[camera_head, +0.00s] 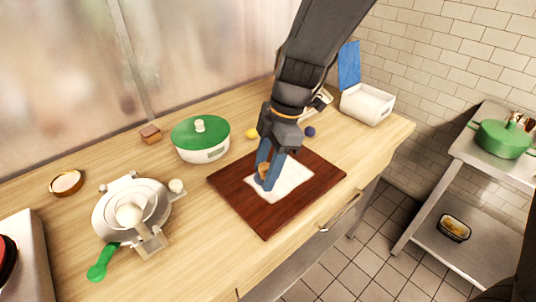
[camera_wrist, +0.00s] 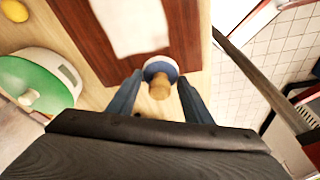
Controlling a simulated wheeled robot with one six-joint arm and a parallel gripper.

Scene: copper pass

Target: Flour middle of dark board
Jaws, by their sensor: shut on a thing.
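The dark board (camera_head: 236,199) lies on the wooden counter, and its dark red-brown surface also shows in the wrist view (camera_wrist: 93,32). A flat white patch (camera_head: 294,180) covers its middle; I cannot tell whether it is flour or a sheet. It shows in the wrist view too (camera_wrist: 135,25). My gripper (camera_head: 266,172), with blue fingers, points down over the board at the patch's left side. It is shut on a small round tool with a wooden knob (camera_wrist: 160,86) and a pale rim. Fingers partly hide the tool in the head view.
A white box (camera_head: 367,104) with a raised blue lid stands at the back right. A green-lidded white pot (camera_head: 201,140) stands left of the board, with a yellow ball (camera_head: 251,133) nearby. A round metal press (camera_head: 131,211) is further left. The counter's front edge runs close to the board.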

